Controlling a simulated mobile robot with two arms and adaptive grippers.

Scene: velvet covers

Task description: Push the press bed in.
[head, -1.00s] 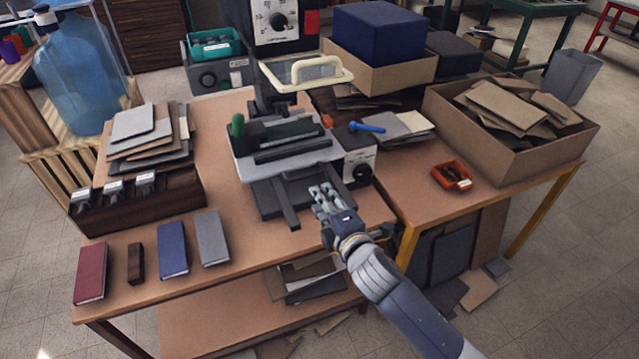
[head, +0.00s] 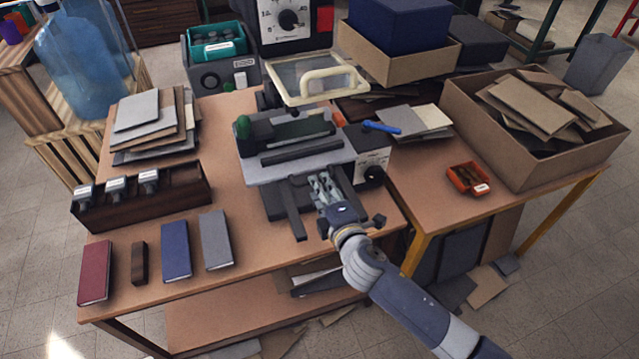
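The press stands on the workbench in the head view, with its hinged lid raised and a cream handle (head: 328,83) on it. Its grey press bed (head: 262,172) carries dark bars and a dark plate, and sits at the front of the machine. Two dark rails (head: 296,218) stick out below it towards me. My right gripper (head: 322,184) is at the right front of the bed, over the right rail. Its fingers point at the bed's front edge; I cannot tell if they touch it. It holds nothing visible. My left gripper is not in view.
A control box with a black knob (head: 374,175) stands just right of the bed. A blue-handled tool (head: 382,127) and an orange tray (head: 467,179) lie further right. A stamp rack (head: 145,200) and several books are on the left.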

